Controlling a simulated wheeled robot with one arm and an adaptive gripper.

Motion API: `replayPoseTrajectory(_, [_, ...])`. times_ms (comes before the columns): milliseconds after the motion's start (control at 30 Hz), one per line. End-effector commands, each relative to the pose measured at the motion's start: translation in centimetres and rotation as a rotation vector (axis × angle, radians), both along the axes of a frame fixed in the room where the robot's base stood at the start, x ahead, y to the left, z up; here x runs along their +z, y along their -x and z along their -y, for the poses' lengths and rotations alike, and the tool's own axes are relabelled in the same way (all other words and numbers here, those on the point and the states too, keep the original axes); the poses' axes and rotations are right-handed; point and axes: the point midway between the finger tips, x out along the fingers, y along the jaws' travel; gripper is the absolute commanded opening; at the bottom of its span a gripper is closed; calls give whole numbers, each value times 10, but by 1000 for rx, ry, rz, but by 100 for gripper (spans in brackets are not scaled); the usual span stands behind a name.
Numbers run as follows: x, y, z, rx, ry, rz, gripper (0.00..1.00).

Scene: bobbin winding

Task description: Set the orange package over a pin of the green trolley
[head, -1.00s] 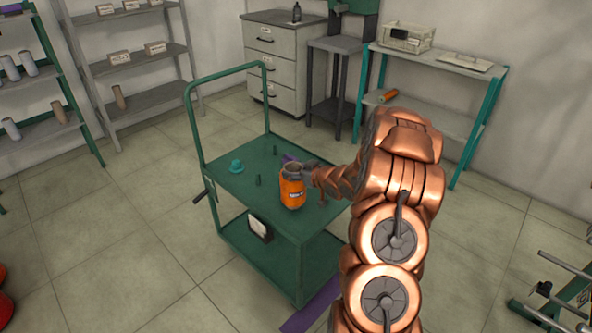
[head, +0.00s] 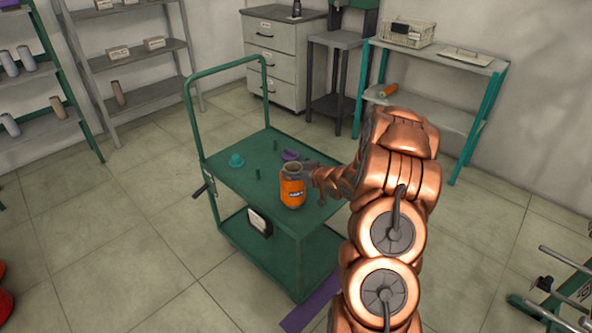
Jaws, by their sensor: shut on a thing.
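The orange package (head: 292,191), an upright cylinder with a dark label and an open top, is over the near right part of the green trolley's top deck (head: 235,184). My gripper (head: 296,172) is shut on its upper part from the right. I cannot tell whether the package touches the deck or hangs just above it. Two short dark green pins stand free on the deck: a far pin (head: 275,145) and a nearer left pin (head: 257,174). Any pin under or behind the package is hidden.
A bench (head: 440,104), drawers (head: 272,60) and shelves (head: 130,55) stand behind. Floor left of the trolley is clear.

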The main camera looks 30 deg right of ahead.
Motion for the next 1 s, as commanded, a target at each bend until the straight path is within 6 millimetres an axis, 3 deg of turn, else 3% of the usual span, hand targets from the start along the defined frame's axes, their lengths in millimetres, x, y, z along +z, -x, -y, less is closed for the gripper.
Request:
replayPoseTrajectory(300, [1, 0, 0, 0, 1, 2, 22])
replayPoseTrajectory(333, [1, 0, 0, 0, 1, 2, 71])
replayPoseTrajectory(600, [1, 0, 0, 0, 1, 1, 99])
replayPoseTrajectory(1000, [2, 2, 1, -1, 0, 1, 99])
